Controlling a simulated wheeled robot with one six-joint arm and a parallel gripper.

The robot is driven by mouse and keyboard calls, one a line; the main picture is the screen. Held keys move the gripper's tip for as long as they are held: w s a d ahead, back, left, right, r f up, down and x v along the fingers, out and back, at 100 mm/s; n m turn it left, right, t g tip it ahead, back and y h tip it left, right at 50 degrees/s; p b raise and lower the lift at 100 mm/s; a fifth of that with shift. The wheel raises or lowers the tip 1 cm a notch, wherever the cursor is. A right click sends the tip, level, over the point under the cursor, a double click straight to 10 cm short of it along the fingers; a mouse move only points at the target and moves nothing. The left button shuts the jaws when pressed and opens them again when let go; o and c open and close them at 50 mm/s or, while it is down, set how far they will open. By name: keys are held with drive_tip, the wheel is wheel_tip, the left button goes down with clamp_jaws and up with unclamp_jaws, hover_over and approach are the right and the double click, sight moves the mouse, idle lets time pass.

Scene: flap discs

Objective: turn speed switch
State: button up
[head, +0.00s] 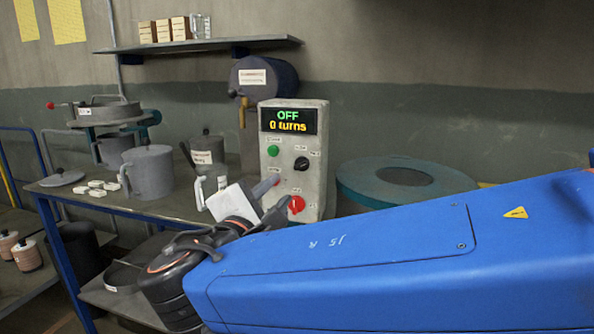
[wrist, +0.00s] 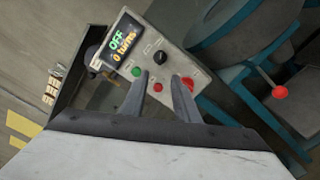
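A light grey control box (head: 312,135) stands on the bench, its lit display reading "OFF" and "0 turns". A black rotary knob (head: 301,164) sits on the right of its panel, with small labels beside it that I cannot read surely. The knob also shows in the wrist view (wrist: 160,58), just beyond my fingertips. A green button (head: 273,151) is left of it, and a red knob (head: 296,204) is lower down. My gripper (head: 283,191) is in front of the lower panel, open and empty. In the wrist view its fingers (wrist: 161,76) stand apart, with a small red button (wrist: 158,87) between them.
Grey lidded pots (head: 147,172) and white blocks (head: 97,188) are on the bench left of the box. A teal-rimmed round drum (head: 404,180) is to the right. A wall shelf (head: 200,46) with small boxes hangs above. My blue arm fills the lower right.

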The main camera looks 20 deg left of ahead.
sight(299, 167)
drive_tip(key=w, duration=1.4)
drive_tip(key=shift+w, duration=0.15)
clamp_jaws()
